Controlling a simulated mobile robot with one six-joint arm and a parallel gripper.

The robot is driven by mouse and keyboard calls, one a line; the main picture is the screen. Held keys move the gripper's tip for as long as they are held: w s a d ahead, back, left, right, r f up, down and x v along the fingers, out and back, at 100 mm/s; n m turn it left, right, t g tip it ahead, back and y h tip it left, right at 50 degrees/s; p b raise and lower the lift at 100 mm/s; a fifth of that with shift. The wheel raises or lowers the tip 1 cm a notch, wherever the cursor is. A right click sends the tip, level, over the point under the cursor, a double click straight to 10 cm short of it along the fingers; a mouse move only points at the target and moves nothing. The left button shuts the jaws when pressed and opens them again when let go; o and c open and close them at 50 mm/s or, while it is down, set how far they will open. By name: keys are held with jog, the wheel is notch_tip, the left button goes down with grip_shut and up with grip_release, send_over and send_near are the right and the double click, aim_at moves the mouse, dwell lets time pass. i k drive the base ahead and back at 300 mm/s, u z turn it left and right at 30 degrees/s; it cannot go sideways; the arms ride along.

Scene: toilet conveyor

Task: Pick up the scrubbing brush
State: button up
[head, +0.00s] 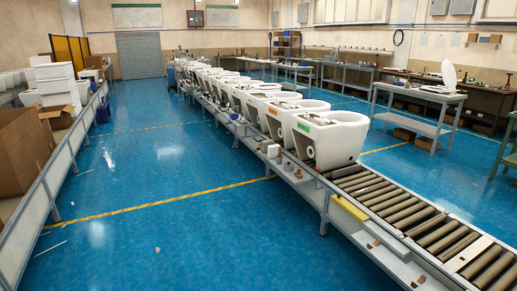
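I cannot make out a scrubbing brush for certain. Several small items lie on the narrow side ledge of the conveyor (385,235), too small to tell apart. Among them are a small white block (273,151) beside the nearest toilets and a flat yellow piece (349,207) nearer to me. Small brown pieces (374,243) lie further along the ledge toward me. My gripper is not in view.
A row of white toilets stands on the conveyor, the nearest toilet (328,138) at its middle. A grey table (418,96) stands at the right. The blue floor (150,220) between is mostly clear, with small scraps.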

aim_at(298, 176)
jog(key=u, duration=0.15)
jog(key=i, duration=1.65)
jog(key=u, duration=0.4)
jog(key=i, duration=2)
jog(key=u, duration=0.2)
